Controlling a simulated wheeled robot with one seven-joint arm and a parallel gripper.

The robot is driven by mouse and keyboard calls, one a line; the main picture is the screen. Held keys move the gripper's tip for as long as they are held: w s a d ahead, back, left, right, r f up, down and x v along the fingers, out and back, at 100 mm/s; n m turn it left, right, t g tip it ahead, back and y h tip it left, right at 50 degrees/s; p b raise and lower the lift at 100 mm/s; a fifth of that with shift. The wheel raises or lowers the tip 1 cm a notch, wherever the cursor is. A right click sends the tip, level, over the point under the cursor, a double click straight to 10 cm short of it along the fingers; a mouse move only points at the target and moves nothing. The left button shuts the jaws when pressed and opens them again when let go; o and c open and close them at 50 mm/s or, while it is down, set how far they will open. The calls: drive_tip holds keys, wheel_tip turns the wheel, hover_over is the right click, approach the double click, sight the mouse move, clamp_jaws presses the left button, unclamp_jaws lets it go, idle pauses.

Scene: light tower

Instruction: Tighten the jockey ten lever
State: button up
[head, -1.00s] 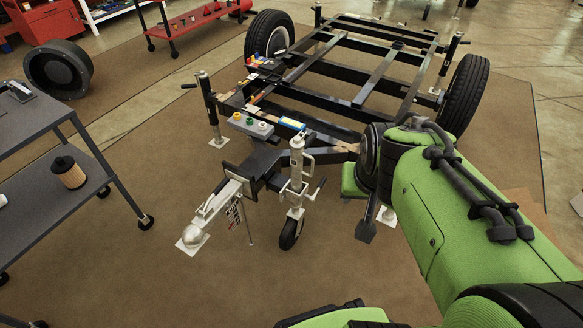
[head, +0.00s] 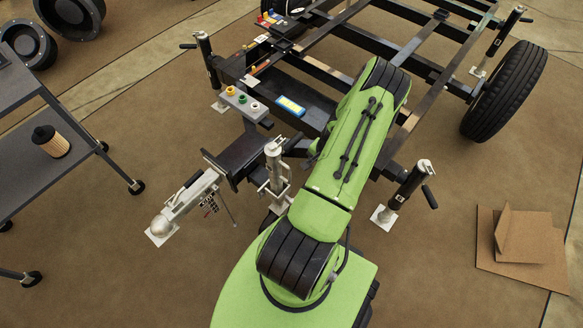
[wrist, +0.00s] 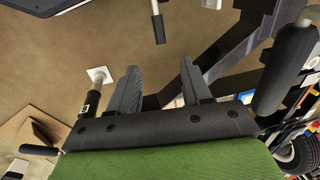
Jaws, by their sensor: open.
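The silver jockey wheel post (head: 275,165) stands upright beside the trailer's drawbar in the head view. Its clamp area is partly covered by my green arm, and its wheel is mostly hidden. I cannot pick out its lever in the head view. My gripper is hidden there. In the wrist view my gripper (wrist: 160,88) is open, with two dark fingers apart and nothing between them. A black rounded grip on a metal rod (wrist: 283,70) is close at the right, outside the fingers. Another dark grip (wrist: 158,28) hangs at the top. I cannot tell which is the jockey lever.
The silver coupling (head: 185,200) lies left of the post. A corner stand (head: 405,195) is right of my arm and also shows in the wrist view (wrist: 98,78). Trailer frame beams (wrist: 225,55) lie close beyond the fingers. Cardboard (head: 520,240) lies on the floor at right.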

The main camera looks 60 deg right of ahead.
drive_tip(key=w+f+b, duration=0.1)
drive_tip(key=f+b, duration=0.1)
drive_tip(key=f, duration=0.3)
drive_tip(key=w+f+b, duration=0.1)
drive_tip(key=f+b, duration=0.1)
drive_tip(key=f, duration=0.3)
drive_tip(key=w+f+b, duration=0.1)
drive_tip(key=f+b, duration=0.1)
drive_tip(key=f, duration=0.3)
drive_tip(key=shift+f, duration=0.3)
drive_tip(key=shift+d, duration=0.1)
clamp_jaws()
